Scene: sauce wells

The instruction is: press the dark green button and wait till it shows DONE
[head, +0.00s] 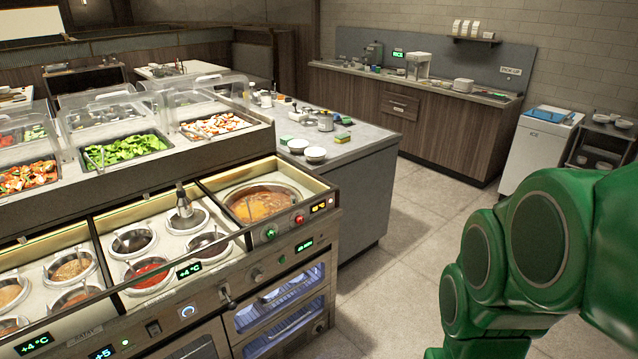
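A round green button (270,232) with a pale mark sits on the front panel of the soup well at the right end of the counter. A red button (299,219) is to its right on the same panel. A small dark display (321,207) with amber characters is further right; its text is too small to read surely. Nothing touches the green button. My green arm (545,240) fills the right side of the picture, well apart from the panel. My gripper is outside the picture.
A soup pot (262,203) is set into the well behind the buttons. Sauce wells (150,275) and clear-covered salad trays (125,148) lie left. A grey worktable (350,150) stands behind. The tiled floor (400,265) right of the counter is open.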

